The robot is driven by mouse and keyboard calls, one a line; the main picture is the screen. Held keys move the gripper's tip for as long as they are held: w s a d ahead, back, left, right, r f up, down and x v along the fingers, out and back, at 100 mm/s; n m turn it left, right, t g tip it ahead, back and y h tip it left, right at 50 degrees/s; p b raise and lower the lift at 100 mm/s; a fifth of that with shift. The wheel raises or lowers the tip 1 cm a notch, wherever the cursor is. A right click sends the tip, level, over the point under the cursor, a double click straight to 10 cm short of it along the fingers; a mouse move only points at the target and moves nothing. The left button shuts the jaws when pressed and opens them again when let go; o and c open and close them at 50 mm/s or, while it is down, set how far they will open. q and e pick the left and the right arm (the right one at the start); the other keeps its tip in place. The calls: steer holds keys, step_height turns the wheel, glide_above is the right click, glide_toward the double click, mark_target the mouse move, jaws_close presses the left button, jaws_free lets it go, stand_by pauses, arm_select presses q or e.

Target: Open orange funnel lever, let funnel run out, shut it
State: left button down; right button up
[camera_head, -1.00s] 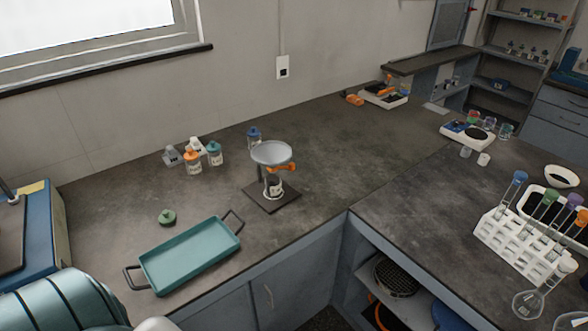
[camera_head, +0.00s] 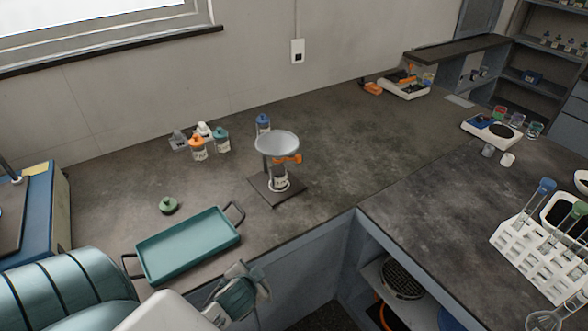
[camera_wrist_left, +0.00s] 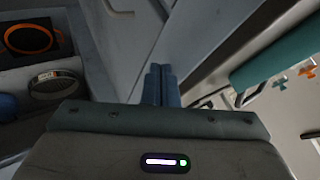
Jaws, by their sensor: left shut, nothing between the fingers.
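The funnel (camera_head: 277,143) is a grey-white bowl on a stand with a dark square base (camera_head: 264,193) on the counter. Its orange lever (camera_head: 288,159) sticks out to the right just under the bowl. A small labelled jar (camera_head: 279,180) stands beneath the funnel outlet; its contents are too small to tell. My left gripper (camera_head: 256,273) is in front of the counter's near edge, below and well short of the funnel. In the left wrist view its two blue fingers (camera_wrist_left: 161,85) lie together, empty. My right gripper is not in view.
A teal tray (camera_head: 190,246) with handles lies at the counter's front left, near a green-capped item (camera_head: 169,205). Several capped bottles (camera_head: 198,149) stand behind. A test tube rack (camera_head: 535,252) is on the right counter. The counter right of the funnel is clear.

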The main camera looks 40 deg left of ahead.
arm_select(q)
step_height(320, 180, up, 7)
steer(key=w+a+r+m+t+h, duration=0.2)
steer(key=w+r+m+t+h, duration=0.1)
steer(key=w+m, duration=0.5)
steer(key=w+a+r+m+t+h, duration=0.2)
steer(key=w+r+m+t, duration=0.3)
steer(key=w+m, duration=0.3)
steer(key=shift+w+a+r+t+h, duration=0.2)
steer(key=shift+a+t+h, duration=0.2)
steer(key=shift+a+t, duration=0.4)
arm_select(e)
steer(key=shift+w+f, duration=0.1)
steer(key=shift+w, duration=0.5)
arm_select(q)
steer(key=shift+d, duration=0.1)
